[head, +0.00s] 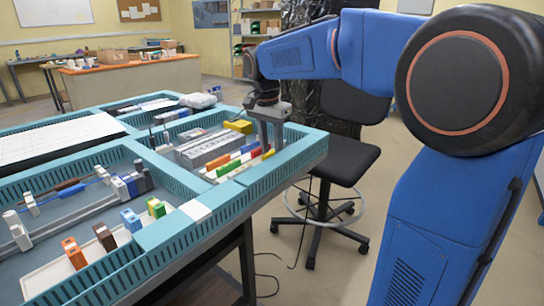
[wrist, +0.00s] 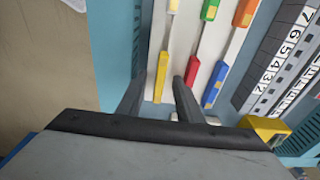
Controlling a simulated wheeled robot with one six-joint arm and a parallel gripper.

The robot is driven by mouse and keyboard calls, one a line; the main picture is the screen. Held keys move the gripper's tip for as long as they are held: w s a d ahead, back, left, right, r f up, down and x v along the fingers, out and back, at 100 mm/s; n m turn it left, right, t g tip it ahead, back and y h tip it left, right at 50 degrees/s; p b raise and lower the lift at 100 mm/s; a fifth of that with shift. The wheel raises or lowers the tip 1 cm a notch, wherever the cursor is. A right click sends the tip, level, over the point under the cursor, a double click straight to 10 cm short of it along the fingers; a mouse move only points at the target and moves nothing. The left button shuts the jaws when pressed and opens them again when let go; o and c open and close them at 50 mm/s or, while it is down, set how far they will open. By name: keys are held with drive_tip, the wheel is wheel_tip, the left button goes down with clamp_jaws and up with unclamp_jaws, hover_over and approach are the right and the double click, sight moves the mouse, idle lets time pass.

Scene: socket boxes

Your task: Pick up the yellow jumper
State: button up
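The yellow jumper (wrist: 161,72) lies on a white tray (wrist: 183,42) in the wrist view, with a pale strip running up from its yellow end. My gripper (wrist: 159,84) is open, its two fingers on either side of that yellow end. I see no contact between fingers and jumper. In the head view my gripper (head: 271,120) points down over the right end of the jumper row. The yellow jumper is partly hidden there.
A blue-and-yellow one (wrist: 215,84) lies further right. A grey numbered strip (wrist: 282,58) and a yellow block (wrist: 266,127) are beyond. The teal tray wall (wrist: 115,45) runs along the left.

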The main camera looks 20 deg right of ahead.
drive_tip(key=shift+f, duration=0.1)
idle(0.3)
clamp_jaws()
